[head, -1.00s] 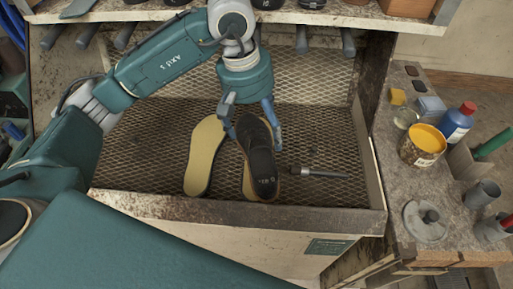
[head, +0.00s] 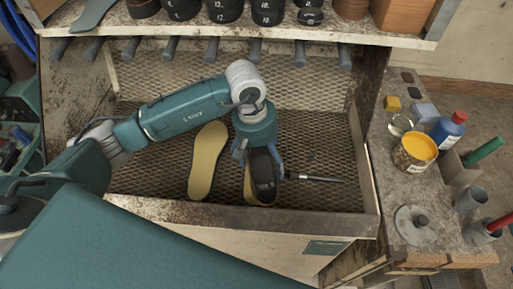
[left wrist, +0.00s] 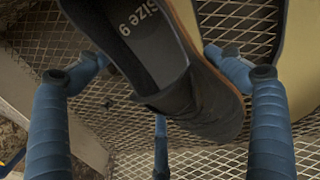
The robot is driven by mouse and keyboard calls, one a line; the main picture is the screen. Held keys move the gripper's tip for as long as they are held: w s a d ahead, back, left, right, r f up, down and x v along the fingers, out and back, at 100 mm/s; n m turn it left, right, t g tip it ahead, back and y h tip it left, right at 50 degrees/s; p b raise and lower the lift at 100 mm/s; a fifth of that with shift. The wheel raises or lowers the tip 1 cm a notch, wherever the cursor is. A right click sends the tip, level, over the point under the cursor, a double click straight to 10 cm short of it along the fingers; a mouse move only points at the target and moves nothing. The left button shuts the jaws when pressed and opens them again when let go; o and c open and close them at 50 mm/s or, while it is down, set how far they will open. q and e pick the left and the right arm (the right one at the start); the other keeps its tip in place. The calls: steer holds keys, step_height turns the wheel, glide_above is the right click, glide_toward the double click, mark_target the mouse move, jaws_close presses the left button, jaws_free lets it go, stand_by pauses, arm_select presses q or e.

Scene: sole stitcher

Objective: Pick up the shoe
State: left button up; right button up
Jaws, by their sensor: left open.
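The shoe (head: 263,180), a dark upper on a tan sole, sits on the mesh floor of the bench tray. In the left wrist view the shoe (left wrist: 185,85) shows grey and black with "Size 9" printed on it. My left gripper (head: 259,158) is over the shoe's far half and hides that part. Its blue fingers are spread on both sides of the shoe. In the left wrist view the gripper (left wrist: 165,80) is open around the shoe; I cannot tell whether any finger touches it. My right gripper is not in view.
A loose tan sole (head: 207,160) lies left of the shoe, and a dark-handled tool (head: 316,178) lies right of it. The tray's raised front edge (head: 240,216) is close. A shelf (head: 270,30) overhangs the back.

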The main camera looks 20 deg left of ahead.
mark_target(263, 150)
arm_select(q)
steer(key=shift+s, duration=0.15)
steer(key=c, duration=1.5)
steer(key=shift+o, duration=0.2)
steer(key=shift+r, duration=0.4)
step_height(263, 150, up, 18)
steer(key=b, duration=0.5)
steer(key=f+m+p, duration=0.1)
steer(key=f, duration=0.3)
steer(key=f+p, duration=0.2)
steer(key=f, duration=0.3)
steer(key=f+m+p, duration=0.1)
steer(key=f+p, duration=0.1)
steer(key=f, duration=0.3)
steer(key=shift+s+a+f+m, duration=0.1)
steer(key=shift+a+m, duration=0.2)
steer(key=shift+f, duration=1.75)
